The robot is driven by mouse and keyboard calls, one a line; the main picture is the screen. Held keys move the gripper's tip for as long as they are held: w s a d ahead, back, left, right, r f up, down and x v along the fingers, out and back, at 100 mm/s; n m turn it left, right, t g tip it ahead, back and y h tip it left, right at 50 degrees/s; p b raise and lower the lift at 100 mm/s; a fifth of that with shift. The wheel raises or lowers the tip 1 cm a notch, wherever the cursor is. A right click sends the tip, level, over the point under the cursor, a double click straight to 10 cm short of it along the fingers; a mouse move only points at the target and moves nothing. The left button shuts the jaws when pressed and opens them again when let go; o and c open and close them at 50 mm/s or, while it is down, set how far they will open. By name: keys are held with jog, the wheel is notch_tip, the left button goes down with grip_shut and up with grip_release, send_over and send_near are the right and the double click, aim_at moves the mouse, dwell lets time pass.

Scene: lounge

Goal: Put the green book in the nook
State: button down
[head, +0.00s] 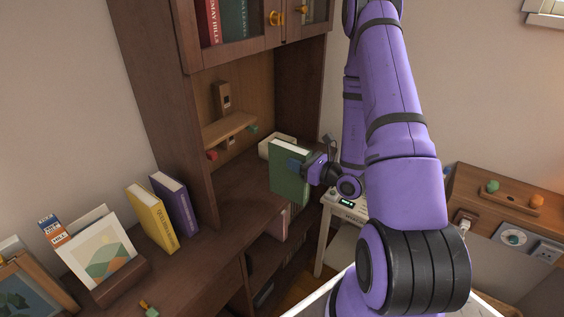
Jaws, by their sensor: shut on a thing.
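The green book (288,187) is upright, its pale page edges facing up, in front of the right side of the cabinet's open nook (262,108). My gripper (299,165) is shut on the upper right part of the book. The gripper covers part of the book, and the finger behind it is hidden. I cannot tell whether the book's lower edge touches the nook's wooden floor (236,190).
A small wooden shelf (229,129) with coloured knobs is inside the nook. A pale container (265,149) stands behind the book. A yellow book (152,218), a purple book (178,204) and a picture card (103,247) stand left. The nook floor's front left is clear.

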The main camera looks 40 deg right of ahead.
jog(key=w+d+f, duration=0.2)
jog(key=w+d, duration=0.1)
jog(key=w, duration=0.3)
jog(key=w+d+f, duration=0.2)
jog(key=w+d, duration=0.1)
jog(key=w, duration=0.3)
jog(key=shift+w+d+f, duration=0.2)
jog(key=shift+w+f, duration=0.05)
jog(key=shift+f, duration=0.2)
jog(key=c, duration=0.6)
grip_release()
jog(key=shift+c, duration=0.2)
